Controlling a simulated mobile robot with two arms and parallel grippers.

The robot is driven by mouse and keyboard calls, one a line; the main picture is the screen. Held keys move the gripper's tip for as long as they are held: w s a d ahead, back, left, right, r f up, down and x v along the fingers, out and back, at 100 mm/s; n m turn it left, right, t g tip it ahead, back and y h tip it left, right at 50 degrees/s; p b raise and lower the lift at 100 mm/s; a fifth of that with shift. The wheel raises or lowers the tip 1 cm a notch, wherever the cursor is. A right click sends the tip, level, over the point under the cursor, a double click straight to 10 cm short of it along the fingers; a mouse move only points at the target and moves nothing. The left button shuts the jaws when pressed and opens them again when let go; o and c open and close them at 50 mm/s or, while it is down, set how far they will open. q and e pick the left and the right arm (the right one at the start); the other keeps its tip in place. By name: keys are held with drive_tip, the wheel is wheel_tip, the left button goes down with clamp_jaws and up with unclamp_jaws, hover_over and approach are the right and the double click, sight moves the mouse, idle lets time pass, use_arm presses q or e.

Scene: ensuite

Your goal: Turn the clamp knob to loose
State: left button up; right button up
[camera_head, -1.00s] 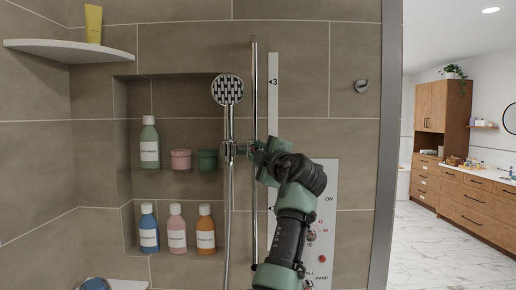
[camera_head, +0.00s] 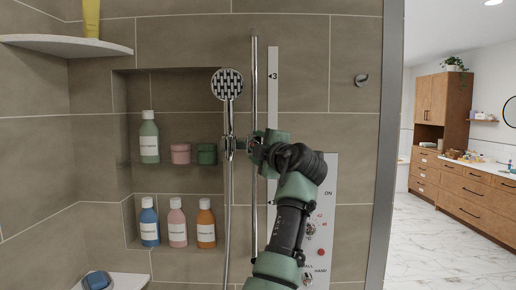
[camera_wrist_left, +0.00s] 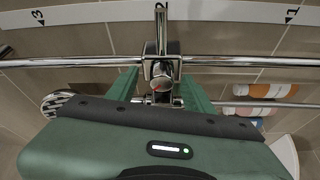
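The chrome shower rail (camera_head: 254,80) stands upright on the tiled wall, with the slider clamp holding the hand shower (camera_head: 228,84) to its left. My left gripper (camera_head: 260,145) is at the clamp, partly hiding it. In the left wrist view, the chrome clamp knob (camera_wrist_left: 161,84), with an orange-red spot, lies between the two green fingers of the left gripper (camera_wrist_left: 161,95). The fingers stand apart, with a gap on both sides of the knob. The knob's far side and any contact are unclear. My right gripper is not in view.
A scale strip (camera_head: 272,90) with number marks runs beside the rail. A white control panel (camera_head: 325,215) is behind my forearm. The wall niche holds several bottles and two jars (camera_head: 181,153). The hose (camera_head: 228,210) hangs close left of the rail.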

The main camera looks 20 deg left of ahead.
use_arm(q)
drive_tip(key=b+v, duration=0.5)
drive_tip(key=v, duration=0.2)
drive_tip(key=shift+s+d, duration=0.25)
drive_tip(key=shift+s, duration=0.05)
drive_tip(key=shift+f, duration=0.15)
